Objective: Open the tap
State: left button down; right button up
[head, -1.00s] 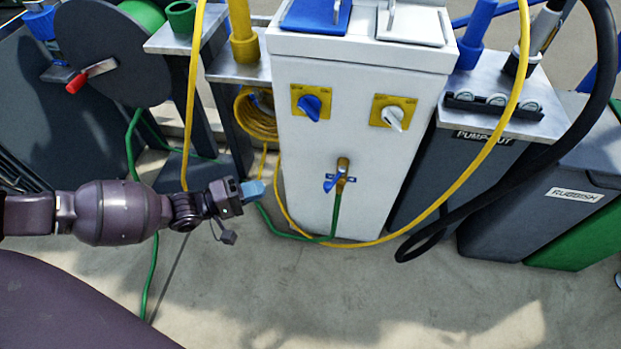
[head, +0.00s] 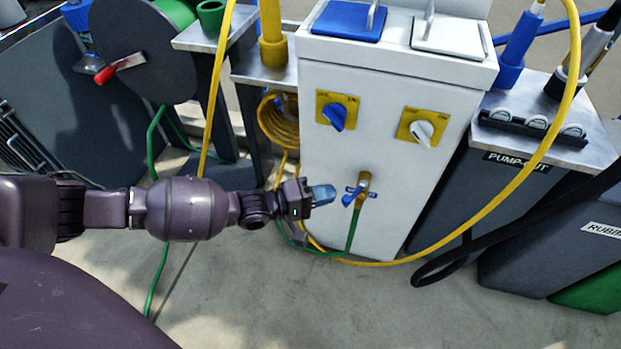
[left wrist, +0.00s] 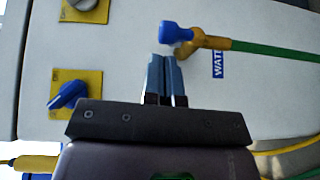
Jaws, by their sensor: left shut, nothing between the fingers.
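The tap (head: 365,184) is a brass fitting low on the front of the white pedestal, with a blue lever handle (head: 350,196) and a green hose leading down from it. In the left wrist view, the blue handle (left wrist: 177,32) lies just beyond the fingertips, and the brass tap body (left wrist: 205,42) is to its right. My left gripper (head: 326,194) is shut and empty, its blue-grey fingers pointing at the handle from the left with a small gap apparent. The fingers also show in the left wrist view (left wrist: 167,62). My right gripper is not in view.
The white pedestal (head: 385,95) carries a blue switch (head: 333,116) and a white switch (head: 422,132) on yellow plates above the tap. A grey pump-out cabinet (head: 470,190) stands at the right. Bare floor lies in front.

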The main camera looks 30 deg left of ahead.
pick_arm(q)
jog(key=shift+d, duration=0.55)
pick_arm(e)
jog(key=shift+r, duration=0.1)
pick_arm(q)
jog(key=d+n+t+y+p, duration=0.1)
jog(key=d+y+p, duration=0.1)
jog(key=s+d+n+t+y+p, duration=0.1)
jog(key=d+n+y+p, duration=0.1)
jog(key=shift+f+t, duration=0.1)
jog(key=shift+t, duration=0.2)
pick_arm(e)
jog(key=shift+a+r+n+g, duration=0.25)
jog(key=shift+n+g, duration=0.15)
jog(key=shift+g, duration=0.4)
pick_arm(q)
jog(key=shift+a, duration=0.15)
